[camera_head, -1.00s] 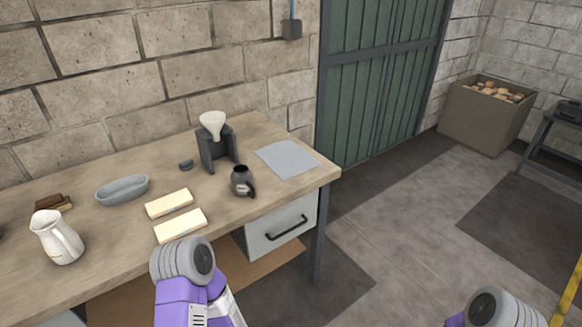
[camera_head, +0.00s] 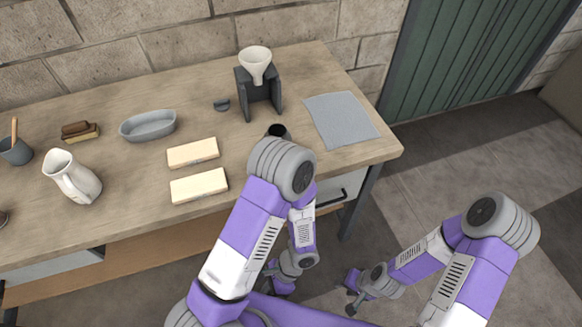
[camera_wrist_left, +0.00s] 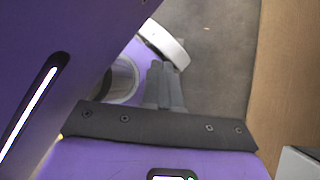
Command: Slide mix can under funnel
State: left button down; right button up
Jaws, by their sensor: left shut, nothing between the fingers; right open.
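The mix can (camera_head: 279,131), dark grey, stands on the workbench in the head view. My left arm's elbow hides most of it. The white funnel (camera_head: 255,62) sits on top of a dark stand (camera_head: 262,98), behind the can, with open space between the stand's legs. My left gripper (camera_head: 275,284) is below the bench's front edge, well away from the can. Its fingers are shut and empty in the left wrist view (camera_wrist_left: 163,87). My right gripper (camera_head: 352,298) is open, small in the picture, and low over the floor to the right of the left one.
The workbench (camera_head: 120,95) also holds a grey mat (camera_head: 341,119), two pale blocks (camera_head: 193,152), a grey oval dish (camera_head: 148,125), a white jug (camera_head: 72,178) and a brush (camera_head: 80,131). A drawer (camera_head: 342,187) is under the right end.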

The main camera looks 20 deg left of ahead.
pick_arm(q)
jog(key=w+a+r+m+t+y+p, duration=0.2)
jog(key=w+r+m+t+y, duration=0.6)
jog(key=w+r+m+t, duration=0.25)
jog(key=w+d+r+m+t+h+p, duration=0.1)
jog(key=w+d+r+m+t+h, duration=0.1)
jog(key=w+d+r+m+t, duration=0.6)
jog(key=shift+w+a+r+n+t+h, duration=0.15)
jog(key=shift+w+a+r+n+t, duration=0.15)
jog(key=shift+w+a, duration=1.15)
jog(key=shift+w+a+r+n+t+h, duration=0.1)
jog(key=shift+w+a+r+n+t, duration=0.45)
jog(key=shift+w, duration=1.6)
jog(key=shift+w+a+f+m+t+h, duration=0.1)
jog(key=shift+w+a+t+h, duration=0.1)
jog(key=shift+w+a, duration=1.35)
jog(key=shift+w+d, duration=0.25)
jog(key=shift+d, duration=0.05)
jog(key=shift+x, duration=1.75)
